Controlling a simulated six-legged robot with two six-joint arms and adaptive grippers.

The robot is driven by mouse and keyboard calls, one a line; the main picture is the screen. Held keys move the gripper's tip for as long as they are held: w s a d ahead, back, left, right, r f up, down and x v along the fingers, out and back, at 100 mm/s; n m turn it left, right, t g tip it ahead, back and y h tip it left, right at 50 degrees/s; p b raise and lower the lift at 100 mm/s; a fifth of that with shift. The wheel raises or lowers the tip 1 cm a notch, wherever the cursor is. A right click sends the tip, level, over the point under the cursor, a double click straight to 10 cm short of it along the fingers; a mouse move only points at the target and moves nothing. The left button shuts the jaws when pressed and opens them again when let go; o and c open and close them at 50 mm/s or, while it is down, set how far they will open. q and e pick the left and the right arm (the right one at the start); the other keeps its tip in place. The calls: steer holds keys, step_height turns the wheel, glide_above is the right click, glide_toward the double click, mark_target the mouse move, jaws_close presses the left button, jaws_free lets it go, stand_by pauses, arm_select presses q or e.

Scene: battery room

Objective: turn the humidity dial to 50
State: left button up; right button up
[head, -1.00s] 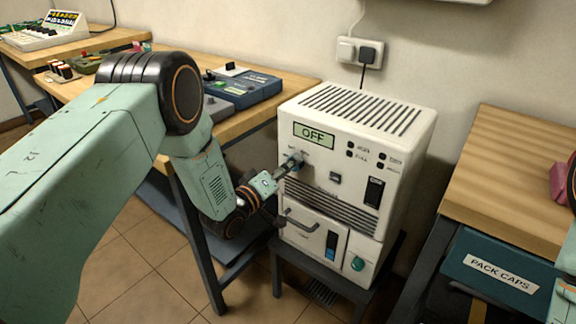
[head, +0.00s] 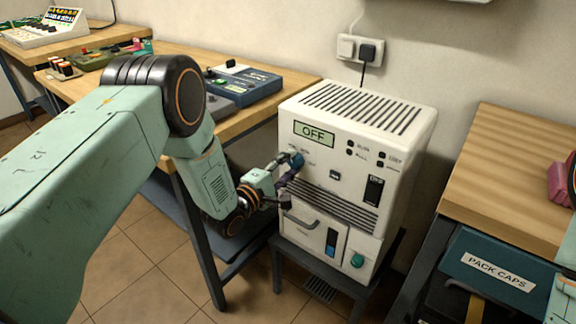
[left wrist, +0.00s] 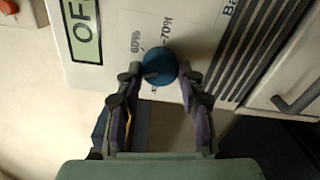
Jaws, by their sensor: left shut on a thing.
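The white dehumidifier-like box (head: 345,203) stands on a low dark stand. Its display (head: 314,133) reads OFF. The blue humidity dial (head: 297,160) is on the front, below the display. In the left wrist view the round blue dial (left wrist: 160,66) sits between my fingers, with 60% and 70% printed beside it; a 50 mark is not visible. A pale line shows on its lower left side. My left gripper (head: 287,168) is shut on the dial, one finger on each side, as the left wrist view also shows (left wrist: 161,72). My right gripper is not in view.
A black switch (head: 374,191) and a green knob (head: 357,261) are on the box's front, with a door handle (head: 300,219) low at left. A wooden bench (head: 240,120) stands left, another (head: 520,170) right, above a PACK CAPS bin (head: 497,273).

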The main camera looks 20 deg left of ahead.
arm_select(q)
steer(key=shift+n, duration=0.6)
steer(key=o, duration=1.2)
steer(key=shift+c, duration=0.2)
steer(key=v, duration=1.2)
